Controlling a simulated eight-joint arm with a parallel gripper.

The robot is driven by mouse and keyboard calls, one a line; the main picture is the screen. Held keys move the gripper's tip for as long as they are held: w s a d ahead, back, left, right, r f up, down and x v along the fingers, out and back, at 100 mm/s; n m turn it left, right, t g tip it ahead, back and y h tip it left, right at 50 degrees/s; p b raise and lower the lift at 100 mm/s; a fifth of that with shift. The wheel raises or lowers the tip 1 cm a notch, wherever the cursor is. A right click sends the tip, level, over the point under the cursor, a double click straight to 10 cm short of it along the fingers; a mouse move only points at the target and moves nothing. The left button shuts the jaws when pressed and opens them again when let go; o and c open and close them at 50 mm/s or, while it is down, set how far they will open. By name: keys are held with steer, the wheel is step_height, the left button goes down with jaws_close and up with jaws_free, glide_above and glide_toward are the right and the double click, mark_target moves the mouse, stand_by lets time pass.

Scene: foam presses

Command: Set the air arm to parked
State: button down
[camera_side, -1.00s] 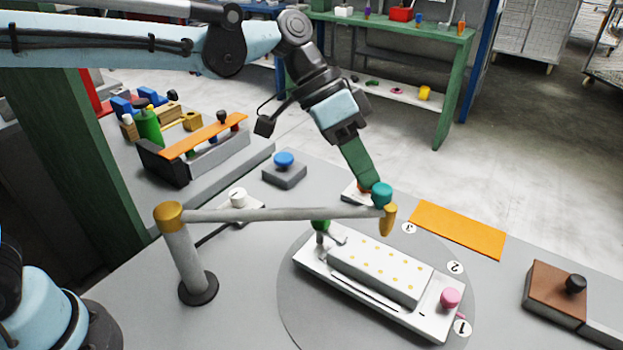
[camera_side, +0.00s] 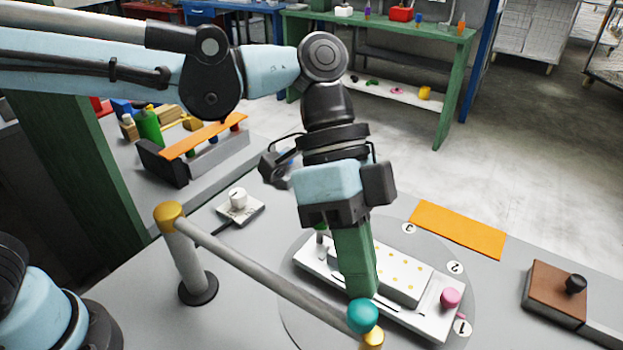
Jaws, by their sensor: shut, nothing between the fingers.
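The air arm is a grey bar (camera_side: 270,280) on an upright post (camera_side: 186,262) with a gold cap. Its free end carries a teal knob (camera_side: 363,316) and a gold nozzle (camera_side: 372,339) near the bottom edge of the picture. The bar slants down to the right, in front of the white press (camera_side: 425,318) on the round turntable. My gripper (camera_side: 362,294) has green fingers, shut and empty, pointing down just behind the teal knob. They look close against it; I cannot tell whether they touch. They hide part of the press.
The turntable (camera_side: 294,318) has labels 1, 2 and 3 on its rim. The press has a pink knob (camera_side: 450,298). An orange mat (camera_side: 458,230) and a brown block with a black knob (camera_side: 557,292) lie right. A white-knobbed box (camera_side: 240,207) stands behind the bar.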

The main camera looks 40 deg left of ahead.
steer(key=shift+s+m, duration=0.3)
steer(key=shift+s, duration=0.6)
steer(key=shift+d, duration=0.1)
steer(key=w+a+r, duration=0.6)
steer(key=w+r, duration=0.2)
steer(key=a+f+n+t+y, duration=0.2)
steer(key=a+f+n+t, duration=0.1)
steer(key=a, duration=0.6)
steer(key=s+a+f+n+t+y, duration=0.1)
steer(key=a+f+n+t+y, duration=0.1)
steer(key=a+f+n+t, duration=0.2)
steer(key=s+a+f+n+t+y, duration=0.1)
steer(key=a+f+n+t, duration=0.3)
steer(key=a+n, duration=0.5)
steer(key=a+f+y, duration=0.1)
steer(key=a+f, duration=0.1)
steer(key=a, duration=0.2)
steer(key=shift+a+f+n, duration=0.3)
